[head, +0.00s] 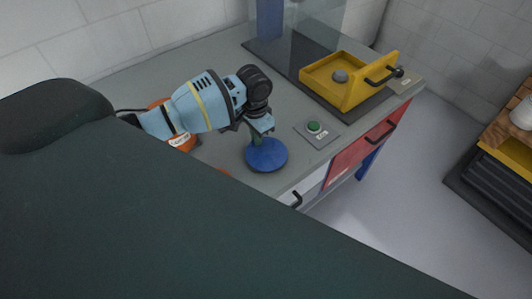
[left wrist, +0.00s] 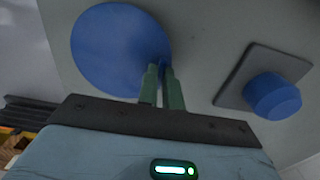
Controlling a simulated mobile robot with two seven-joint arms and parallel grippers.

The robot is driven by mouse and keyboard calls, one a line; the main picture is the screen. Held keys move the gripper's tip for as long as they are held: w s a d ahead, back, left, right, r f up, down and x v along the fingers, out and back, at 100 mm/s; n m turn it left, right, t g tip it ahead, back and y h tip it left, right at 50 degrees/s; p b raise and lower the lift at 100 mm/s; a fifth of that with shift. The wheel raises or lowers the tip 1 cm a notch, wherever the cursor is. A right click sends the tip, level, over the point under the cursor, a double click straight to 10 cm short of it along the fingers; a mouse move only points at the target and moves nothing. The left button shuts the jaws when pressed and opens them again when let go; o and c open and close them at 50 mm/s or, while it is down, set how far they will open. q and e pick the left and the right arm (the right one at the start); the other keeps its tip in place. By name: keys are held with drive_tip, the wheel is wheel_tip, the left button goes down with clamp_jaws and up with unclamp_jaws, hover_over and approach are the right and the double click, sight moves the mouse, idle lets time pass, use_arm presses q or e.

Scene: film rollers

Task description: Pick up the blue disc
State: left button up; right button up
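The blue disc (head: 267,156) is near the front edge of the grey worktop in the head view. It also shows large in the left wrist view (left wrist: 115,48). My left gripper (head: 257,137) comes down over the disc's upper left part. In the left wrist view its two green fingers (left wrist: 162,72) are close together at the disc's right edge, with a narrow darker blue part of it between their tips. The fingers look closed on it. Whether the disc touches the worktop cannot be told. My right gripper is not in view.
A green button (head: 314,127) on a grey plate is right of the disc. A yellow open box (head: 346,92) with a black handle stands further back right. Something orange (head: 180,140) is behind my left arm. A blue knob (left wrist: 272,97) on a plate shows in the left wrist view.

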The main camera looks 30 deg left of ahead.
use_arm(q)
clamp_jaws()
